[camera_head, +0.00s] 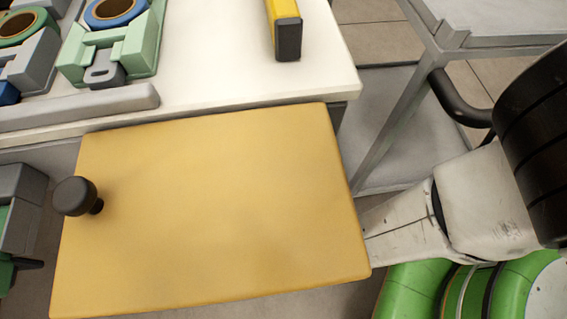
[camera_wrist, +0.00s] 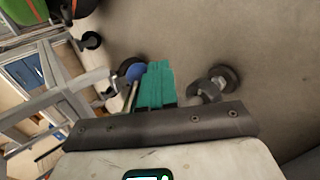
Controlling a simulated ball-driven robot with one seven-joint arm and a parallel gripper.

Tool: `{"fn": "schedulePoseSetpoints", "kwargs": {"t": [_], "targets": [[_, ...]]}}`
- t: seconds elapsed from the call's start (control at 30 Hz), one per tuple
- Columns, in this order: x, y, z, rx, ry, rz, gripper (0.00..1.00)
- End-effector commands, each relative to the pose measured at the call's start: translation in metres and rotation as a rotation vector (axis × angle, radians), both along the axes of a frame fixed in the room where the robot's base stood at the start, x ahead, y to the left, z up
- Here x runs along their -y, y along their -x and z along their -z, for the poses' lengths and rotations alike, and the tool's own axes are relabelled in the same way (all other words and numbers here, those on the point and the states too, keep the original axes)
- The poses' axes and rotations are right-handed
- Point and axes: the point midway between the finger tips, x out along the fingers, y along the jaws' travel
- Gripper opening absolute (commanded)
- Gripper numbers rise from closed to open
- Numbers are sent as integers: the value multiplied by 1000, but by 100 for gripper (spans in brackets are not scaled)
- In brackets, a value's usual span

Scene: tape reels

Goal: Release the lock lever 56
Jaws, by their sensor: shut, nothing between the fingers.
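No lever with a readable 56 shows. In the head view, a light green holder (camera_head: 143,50) carries a blue reel (camera_head: 115,12) with a brown core, and a grey slotted tab (camera_head: 104,72) sits at its front. I cannot tell whether this tab is the lock lever. A second reel, green (camera_head: 22,25), sits in a grey holder at the far left. In the wrist view my gripper (camera_wrist: 152,75) has its teal fingers together, empty, above open floor. It is away from the reels. In the head view my arm reaches in from the right, and its end is hidden behind the yellow panel.
A yellow panel (camera_head: 210,205) with a black knob (camera_head: 75,196) fills the foreground, in front of the white table (camera_head: 225,75). A yellow and black block (camera_head: 284,32) lies on the table. A grey metal frame (camera_head: 385,110) stands at right. The table's right part is mostly clear.

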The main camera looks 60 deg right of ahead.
Motion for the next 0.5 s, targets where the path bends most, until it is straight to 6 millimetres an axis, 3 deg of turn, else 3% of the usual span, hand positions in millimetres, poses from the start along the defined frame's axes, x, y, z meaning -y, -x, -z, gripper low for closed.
{"fn": "schedulePoseSetpoints", "kwargs": {"t": [0.5], "targets": [[-5,5,1,-193,139,-6,0]]}}
